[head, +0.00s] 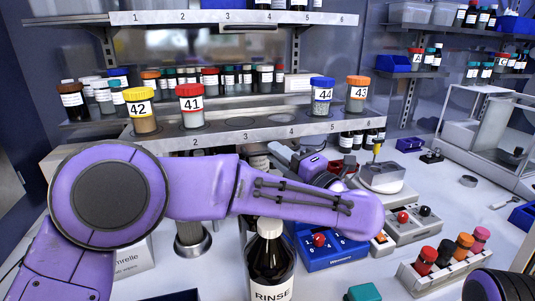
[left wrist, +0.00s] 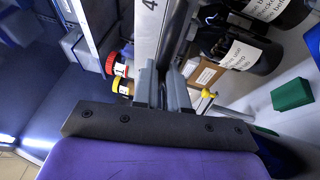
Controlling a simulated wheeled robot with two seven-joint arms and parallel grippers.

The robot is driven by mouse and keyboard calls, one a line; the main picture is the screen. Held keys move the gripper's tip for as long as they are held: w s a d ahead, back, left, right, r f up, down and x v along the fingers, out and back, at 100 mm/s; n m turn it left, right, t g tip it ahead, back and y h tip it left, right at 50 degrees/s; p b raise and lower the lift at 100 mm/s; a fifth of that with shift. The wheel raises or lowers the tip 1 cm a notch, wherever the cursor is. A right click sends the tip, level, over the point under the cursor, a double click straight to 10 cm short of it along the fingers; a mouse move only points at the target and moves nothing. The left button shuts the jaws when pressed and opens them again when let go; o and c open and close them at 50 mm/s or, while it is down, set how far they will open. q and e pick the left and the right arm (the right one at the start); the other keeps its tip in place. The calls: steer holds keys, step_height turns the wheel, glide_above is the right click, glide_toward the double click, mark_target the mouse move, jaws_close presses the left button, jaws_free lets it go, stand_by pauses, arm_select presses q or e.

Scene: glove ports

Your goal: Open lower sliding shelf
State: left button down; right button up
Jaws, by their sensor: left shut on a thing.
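The lower sliding shelf (head: 225,138) is a grey metal shelf with a numbered front edge, below an upper numbered shelf (head: 235,18). Jars 42 (head: 141,110), 41 (head: 190,106), 44 (head: 321,96) and 43 (head: 357,94) stand on it. My left gripper (head: 277,148) is at its front edge near number 4, partly hidden behind my forearm. My right gripper is not in view.
Below the shelf are a dark RINSE bottle (head: 268,262), a blue box (head: 330,250) with a red knob, and a rack of coloured-cap vials (head: 445,258). A clear-walled balance (head: 490,130) stands at the right. Some white bench is bare at the right.

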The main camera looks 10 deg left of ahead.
arm_select(q)
steer(key=c, duration=1.2)
jaws_free()
steer(key=shift+w+a, duration=0.1)
steer(key=shift+w, duration=0.05)
steer(key=shift+o, duration=0.2)
steer(key=b+v, duration=0.2)
steer(key=v, duration=0.5)
steer(key=shift+s+b, duration=0.2)
steer(key=shift+b, duration=0.1)
